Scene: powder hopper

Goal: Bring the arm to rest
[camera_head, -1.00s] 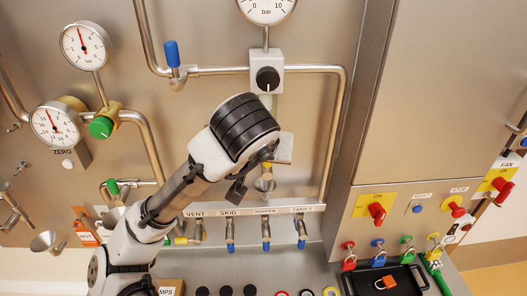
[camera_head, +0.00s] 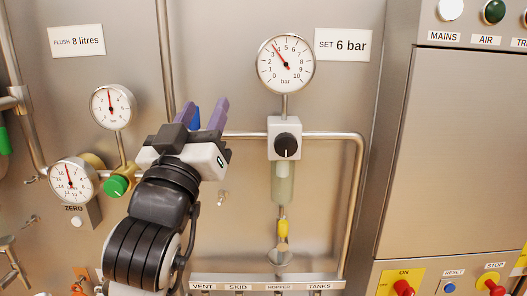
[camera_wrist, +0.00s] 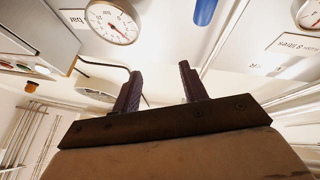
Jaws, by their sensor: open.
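My gripper (camera_head: 206,116) is raised in front of the steel panel in the head view, left of the large gauge. Its two purple fingers point up and stand apart, with nothing between them. The wrist view also shows the gripper (camera_wrist: 158,88) with the fingers spread and empty. My arm rises from the bottom of the head view and hides part of the panel and pipe behind it. A blue handle (camera_head: 195,118) shows just behind the fingers; I cannot tell how far behind.
The large gauge (camera_head: 286,64) sits above a regulator with a black knob (camera_head: 287,145). Two smaller gauges (camera_head: 113,106) and a green knob (camera_head: 116,186) are left of my arm. A labelled valve rail (camera_head: 267,283) runs below. The cabinet (camera_head: 470,150) stands at right.

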